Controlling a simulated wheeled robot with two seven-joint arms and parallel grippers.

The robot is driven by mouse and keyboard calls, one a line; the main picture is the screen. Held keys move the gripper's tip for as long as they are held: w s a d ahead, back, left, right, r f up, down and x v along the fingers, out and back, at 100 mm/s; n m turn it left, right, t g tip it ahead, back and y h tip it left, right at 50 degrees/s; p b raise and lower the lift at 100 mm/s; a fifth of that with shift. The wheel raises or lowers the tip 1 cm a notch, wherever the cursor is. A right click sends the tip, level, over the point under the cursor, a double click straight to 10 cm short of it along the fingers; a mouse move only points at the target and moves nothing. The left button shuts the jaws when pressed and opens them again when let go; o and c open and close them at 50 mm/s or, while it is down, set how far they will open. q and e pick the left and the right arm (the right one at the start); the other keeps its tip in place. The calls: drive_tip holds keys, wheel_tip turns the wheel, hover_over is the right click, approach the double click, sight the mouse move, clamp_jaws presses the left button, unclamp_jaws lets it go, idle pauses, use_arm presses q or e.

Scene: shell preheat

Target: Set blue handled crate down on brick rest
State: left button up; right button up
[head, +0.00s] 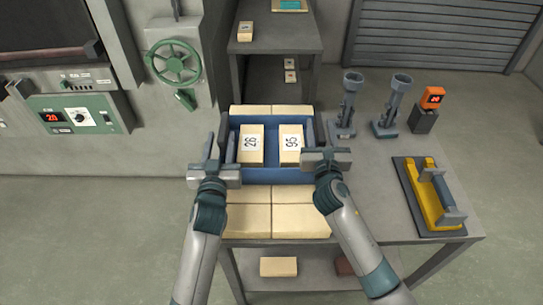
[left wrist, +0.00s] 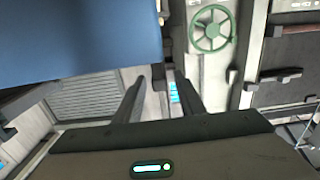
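The blue handled crate (head: 266,176) is level over the middle of the brick rest (head: 275,221), a bed of cream bricks that shows in front of and behind it. I cannot tell whether its underside touches the bricks. It holds two cream blocks, marked 26 (head: 251,146) and 95 (head: 291,145). My left gripper (head: 215,152) is at the crate's left side. In the left wrist view its fingers (left wrist: 158,97) are apart with nothing between them, and the blue crate wall (left wrist: 75,40) is beside them. My right gripper (head: 318,145) is at the crate's right side; its fingertips are unclear.
On the grey table (head: 375,190) to the right stand two blue-grey stands (head: 345,110), an orange meter (head: 432,98) and a yellow tool (head: 425,195) on a dark pad. A shelf (head: 275,45) is behind. A green wheel (head: 177,63) is on the left wall.

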sight(323, 144)
use_arm(q)
drive_tip(key=s, duration=0.6)
drive_tip(key=shift+s, duration=0.3)
use_arm(e)
drive_tip(key=shift+s, duration=0.1)
drive_tip(key=s, duration=1.1)
drive_tip(key=shift+s, duration=0.4)
drive_tip(key=shift+f, duration=0.1)
